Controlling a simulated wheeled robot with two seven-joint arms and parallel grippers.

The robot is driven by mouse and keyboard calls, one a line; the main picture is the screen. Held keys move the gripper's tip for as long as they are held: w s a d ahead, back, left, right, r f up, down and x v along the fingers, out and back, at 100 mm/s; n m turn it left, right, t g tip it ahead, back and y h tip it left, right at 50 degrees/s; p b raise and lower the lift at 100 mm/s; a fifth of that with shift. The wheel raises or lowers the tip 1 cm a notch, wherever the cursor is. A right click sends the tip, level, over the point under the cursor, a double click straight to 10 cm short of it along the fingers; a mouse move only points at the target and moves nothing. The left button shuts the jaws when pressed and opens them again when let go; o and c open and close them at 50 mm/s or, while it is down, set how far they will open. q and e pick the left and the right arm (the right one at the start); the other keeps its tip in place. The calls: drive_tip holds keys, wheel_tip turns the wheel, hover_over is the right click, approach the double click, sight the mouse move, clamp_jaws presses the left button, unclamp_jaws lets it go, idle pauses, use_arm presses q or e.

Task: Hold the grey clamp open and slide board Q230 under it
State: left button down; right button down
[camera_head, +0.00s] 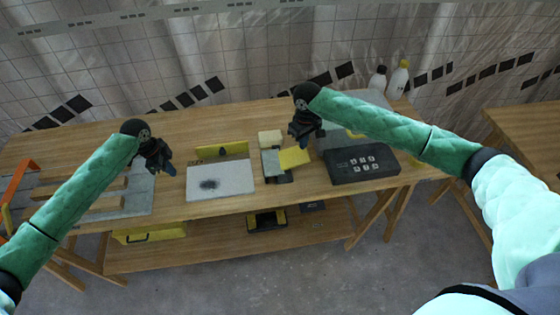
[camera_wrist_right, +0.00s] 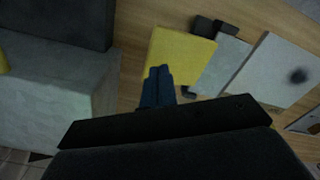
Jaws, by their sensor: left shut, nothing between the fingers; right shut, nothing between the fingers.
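A light grey board (camera_head: 235,178) with a dark speckled patch lies on the table left of centre; it also shows in the right wrist view (camera_wrist_right: 268,72). No Q230 lettering can be read. To its right is a grey piece (camera_head: 269,162) with a yellow plate (camera_head: 296,157) at its side; I cannot tell for sure that this is the grey clamp. The right wrist view shows the yellow plate (camera_wrist_right: 180,52) just beyond my fingertips. My right gripper (camera_head: 306,135) is shut and empty above and behind it. My left gripper (camera_head: 167,167) is shut and empty, left of the board.
A dark box with white buttons (camera_head: 362,163) stands right of the yellow plate. A yellow upright strip (camera_head: 223,150) stands behind the board. Wooden bars (camera_head: 95,193) lie on a grey sheet at left. Two bottles (camera_head: 398,79) stand at the back right. The table's back left is clear.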

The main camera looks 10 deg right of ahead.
sight(179, 183)
drive_tip(key=shift+f, duration=3)
idle(0.6)
use_arm(q)
drive_tip(key=shift+f, duration=0.1)
drive_tip(key=shift+a+x, duration=0.2)
drive_tip(key=shift+x, duration=0.6)
drive_tip(key=shift+a+x, duration=0.2)
drive_tip(key=shift+x, duration=0.55)
drive_tip(key=shift+a+x, duration=0.15)
drive_tip(key=shift+x, duration=0.65)
drive_tip(key=shift+f, duration=0.1)
